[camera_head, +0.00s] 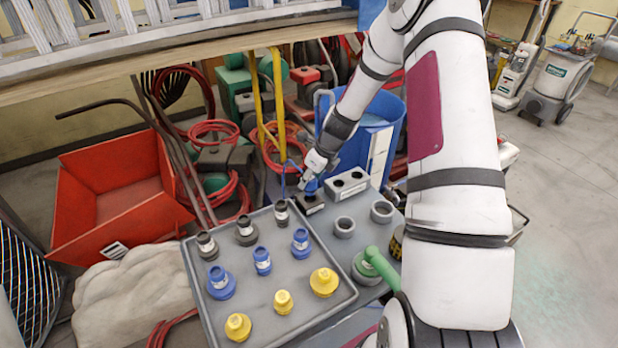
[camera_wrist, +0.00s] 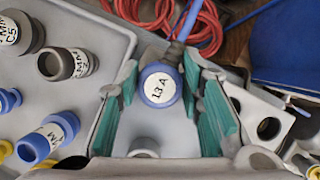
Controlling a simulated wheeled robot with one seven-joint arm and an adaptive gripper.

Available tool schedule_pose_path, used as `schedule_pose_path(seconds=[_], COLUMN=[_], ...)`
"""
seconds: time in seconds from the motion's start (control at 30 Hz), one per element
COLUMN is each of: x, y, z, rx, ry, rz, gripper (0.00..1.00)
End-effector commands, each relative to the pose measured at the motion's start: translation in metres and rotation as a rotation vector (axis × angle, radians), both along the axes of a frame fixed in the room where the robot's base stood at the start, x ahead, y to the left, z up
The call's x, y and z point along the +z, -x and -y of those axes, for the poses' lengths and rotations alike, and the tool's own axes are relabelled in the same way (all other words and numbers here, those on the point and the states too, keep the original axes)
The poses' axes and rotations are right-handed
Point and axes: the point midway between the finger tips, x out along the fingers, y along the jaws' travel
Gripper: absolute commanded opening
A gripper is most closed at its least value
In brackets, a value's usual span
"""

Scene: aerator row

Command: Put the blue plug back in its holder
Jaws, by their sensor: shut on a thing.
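The blue plug (camera_wrist: 160,85) has a round white label reading "13 A" and a blue cable running off its far side. My gripper (camera_wrist: 160,78) is shut on it, with teal finger pads on both sides. In the head view my gripper (camera_head: 312,182) points down over a small dark square holder (camera_head: 313,206) on the grey bench, behind the tray. The plug's blue body (camera_head: 311,188) shows just above that holder. I cannot tell whether the plug touches it or sits in it, as the plug's underside is hidden.
A grey tray (camera_head: 330,312) holds several blue, yellow and dark fittings. A grey two-hole block (camera_head: 347,185) stands right of the dark holder. Grey rings (camera_head: 344,227) and a green-handled item (camera_head: 380,266) stand nearer. A blue bin (camera_head: 372,130) is behind.

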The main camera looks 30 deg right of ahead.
Motion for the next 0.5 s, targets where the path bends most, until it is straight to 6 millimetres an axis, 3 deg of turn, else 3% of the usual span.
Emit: schedule_pose_path(seconds=[0.5], x=[-0.0078], y=[-0.0004], z=[-0.0003], rx=[0.000], ry=[0.000], rz=[0.000], gripper=[0.00])
